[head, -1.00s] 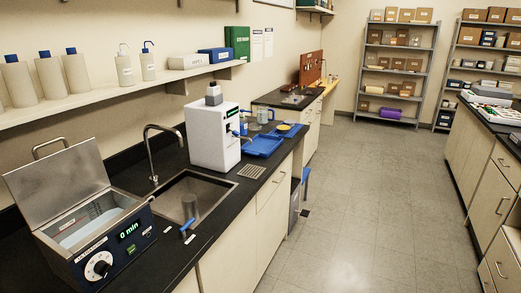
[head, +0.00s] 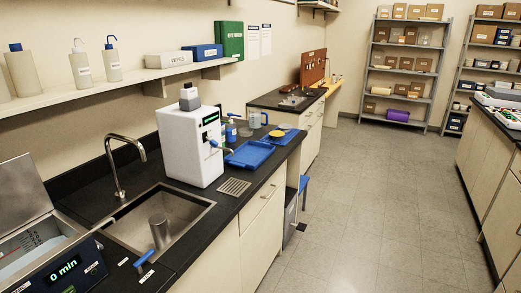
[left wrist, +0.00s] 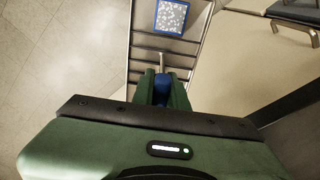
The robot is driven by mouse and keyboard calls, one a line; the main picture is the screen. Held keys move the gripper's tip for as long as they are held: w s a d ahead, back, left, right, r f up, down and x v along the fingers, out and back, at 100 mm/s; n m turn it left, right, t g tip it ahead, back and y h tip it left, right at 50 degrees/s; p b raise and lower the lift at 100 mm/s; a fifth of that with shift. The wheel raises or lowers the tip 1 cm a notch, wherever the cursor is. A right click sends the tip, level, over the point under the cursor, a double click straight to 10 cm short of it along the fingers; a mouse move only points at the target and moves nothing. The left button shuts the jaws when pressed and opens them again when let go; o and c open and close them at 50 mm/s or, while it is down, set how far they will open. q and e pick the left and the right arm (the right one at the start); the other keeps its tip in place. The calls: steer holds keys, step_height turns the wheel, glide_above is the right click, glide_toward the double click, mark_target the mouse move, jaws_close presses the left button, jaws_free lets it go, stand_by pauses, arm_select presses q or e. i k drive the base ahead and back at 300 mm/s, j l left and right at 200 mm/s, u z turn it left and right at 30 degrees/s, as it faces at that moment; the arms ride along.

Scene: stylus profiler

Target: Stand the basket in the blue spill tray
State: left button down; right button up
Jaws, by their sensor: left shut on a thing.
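The blue spill tray (head: 249,154) lies on the black worktop beside the white dispenser in the head view, with nothing visible standing in it. In the left wrist view my left gripper (left wrist: 162,86) points away from the camera. Its green fingers are shut on a blue grip with a thin metal stem. This appears to be the handle of the basket (left wrist: 128,60), a grey metal frame with crossbars; its full shape is unclear. A blue square with white specks (left wrist: 171,17) shows at its far end. Neither gripper shows in the head view; my right gripper is unseen.
The sink (head: 120,228) holds a metal cylinder (head: 158,230); a blue handle (head: 144,257) lies at its rim. The open bath (head: 45,250) is at lower left. The dispenser (head: 187,146) stands left of the tray. Open floor (head: 350,220) lies right of the counter.

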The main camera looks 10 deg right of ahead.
mark_target(256, 157)
steer(key=i+l, duration=0.4)
steer(key=l, duration=0.15)
steer(key=i+l, duration=0.85)
steer(key=l, duration=0.2)
